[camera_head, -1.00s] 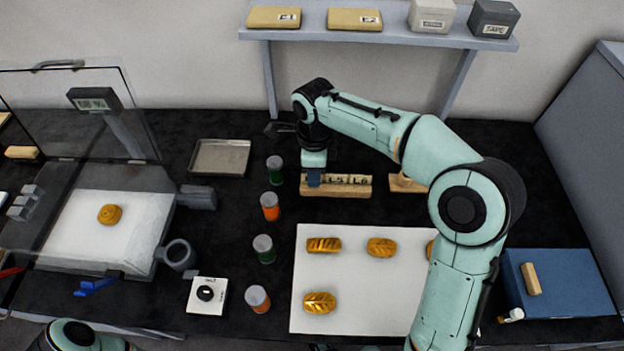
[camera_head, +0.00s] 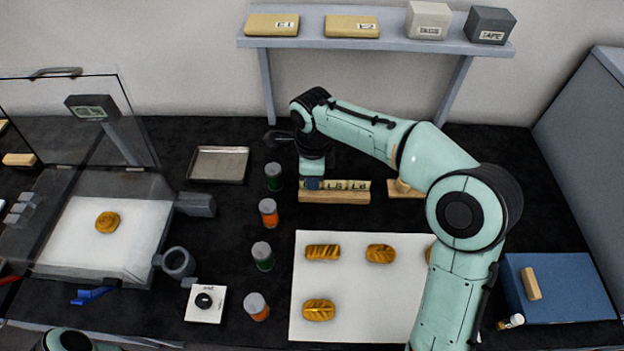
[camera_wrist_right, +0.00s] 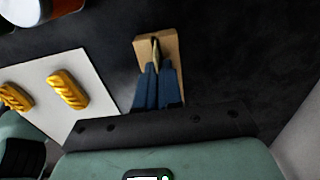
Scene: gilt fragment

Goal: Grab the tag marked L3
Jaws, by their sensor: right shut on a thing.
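A wooden tag rack (camera_head: 335,197) stands on the black worktop and holds a row of small pale tags (camera_head: 345,185). Their lettering is blurred; two seem to read L5 and L6. My right gripper (camera_head: 312,184) has its blue fingers at the rack's left end, covering that part of the row. In the right wrist view the fingers (camera_wrist_right: 157,77) are shut on the thin edge of a tag (camera_wrist_right: 155,50), above the wooden rack (camera_wrist_right: 172,48). The held tag's marking is hidden, so I cannot tell whether it is L3. My left gripper is out of view.
A second wooden holder (camera_head: 405,190) stands just right of the rack. A white mat (camera_head: 340,280) with gold pieces lies in front. Several lidded jars (camera_head: 268,212) line the left side, near a metal tray (camera_head: 218,164). A shelf (camera_head: 385,42) stands behind.

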